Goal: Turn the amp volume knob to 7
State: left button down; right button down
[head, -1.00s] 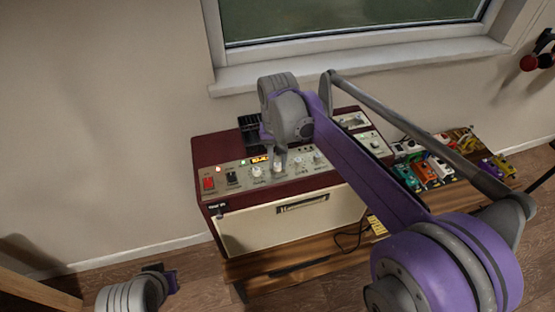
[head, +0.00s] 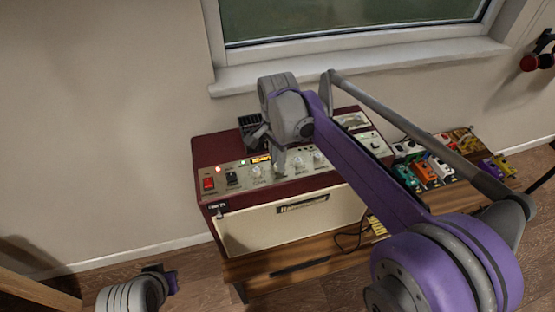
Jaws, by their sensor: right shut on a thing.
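The amp (head: 228,148) is a dark red box with a cream front and a control panel along its upper front edge. The panel carries a red switch (head: 208,183), a black switch (head: 232,178) and several pale knobs, such as one at the left (head: 256,170) and one at the right (head: 318,157).
The amp stands on a wooden bench (head: 345,252). Several coloured pedals (head: 425,172) lie to its right. A small lit orange display (head: 261,159) is on the panel. The window sill (head: 350,70) runs behind. A dark cable (head: 350,238) hangs at the bench.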

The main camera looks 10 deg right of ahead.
jog(key=shift+m, duration=0.6)
jog(key=c, duration=0.7)
grip_release()
jog(key=shift+r, duration=0.1)
notch_tip(320, 180, up, 11)
jog(key=shift+f+p, duration=0.15)
jog(key=shift+p, duration=0.25)
